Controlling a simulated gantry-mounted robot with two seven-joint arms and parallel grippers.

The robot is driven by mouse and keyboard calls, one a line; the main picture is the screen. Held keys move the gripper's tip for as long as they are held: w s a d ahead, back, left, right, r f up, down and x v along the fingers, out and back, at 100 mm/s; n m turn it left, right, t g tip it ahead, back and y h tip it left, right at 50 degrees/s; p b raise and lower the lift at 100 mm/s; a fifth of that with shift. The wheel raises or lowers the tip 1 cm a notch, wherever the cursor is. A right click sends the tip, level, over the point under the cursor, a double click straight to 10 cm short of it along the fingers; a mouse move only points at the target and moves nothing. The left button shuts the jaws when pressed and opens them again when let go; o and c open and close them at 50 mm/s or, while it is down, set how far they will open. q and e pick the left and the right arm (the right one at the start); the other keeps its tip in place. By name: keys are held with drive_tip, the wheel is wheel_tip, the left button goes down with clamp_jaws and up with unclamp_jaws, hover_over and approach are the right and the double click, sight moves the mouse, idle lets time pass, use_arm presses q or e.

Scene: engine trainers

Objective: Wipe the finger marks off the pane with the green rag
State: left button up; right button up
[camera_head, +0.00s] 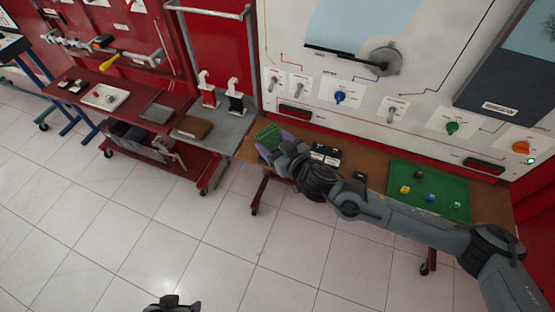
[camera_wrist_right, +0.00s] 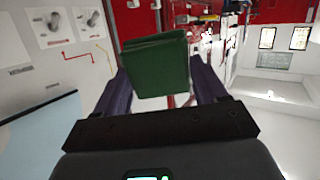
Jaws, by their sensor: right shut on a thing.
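The green rag (camera_head: 268,137) is in my right gripper (camera_head: 272,145), above the left end of the brown table. In the right wrist view, the folded green rag (camera_wrist_right: 157,65) sits between the two fingers of my right gripper (camera_wrist_right: 157,80), which is shut on it. The light blue pane (camera_head: 355,22) is on the white trainer board, up and to the right of the gripper; its edge also shows in the right wrist view (camera_wrist_right: 40,140). I cannot make out finger marks on it. A dark part of my left gripper (camera_head: 172,304) shows at the bottom edge; its jaws are unclear.
A wiper arm (camera_head: 340,54) with a round grey hub (camera_head: 381,60) crosses the pane's lower edge. Switches and knobs line the board below. The brown table (camera_head: 350,150) holds black blocks and a green tray (camera_head: 405,170) with small coloured parts. A red cart (camera_head: 130,105) stands left.

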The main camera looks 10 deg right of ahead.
drive_tip(key=w+d+r+m+t+h+p, duration=0.1)
drive_tip(key=w+d+r+p, duration=0.35)
drive_tip(key=d+r, duration=0.6)
drive_tip(key=w+d+r+m+t+h+p, duration=0.1)
drive_tip(key=w+d+r+m+h+p, duration=0.3)
drive_tip(key=d+r, duration=0.65)
drive_tip(key=s+d+r+m+h+p, duration=0.25)
drive_tip(key=s+d, duration=0.25)
drive_tip(key=d, duration=0.8)
drive_tip(key=s+d+r+m+h+p, duration=0.1)
drive_tip(key=s+d+r+h+p, duration=0.4)
drive_tip(key=d, duration=0.7)
drive_tip(key=s+d+r+m+h+p, duration=0.25)
drive_tip(key=s+d, duration=0.35)
drive_tip(key=d, duration=0.7)
use_arm(q)
wheel_tip(320, 180, up, 17)
drive_tip(key=b, duration=0.2)
drive_tip(key=shift+w+r+b, duration=0.15)
drive_tip(key=shift+r+b, duration=0.05)
drive_tip(key=shift+b, duration=0.2)
use_arm(e)
drive_tip(key=shift+h, duration=0.3)
drive_tip(key=x, duration=0.5)
drive_tip(key=shift+d+f, duration=0.1)
drive_tip(key=shift+d, duration=0.4)
use_arm(q)
drive_tip(key=shift+d, duration=0.2)
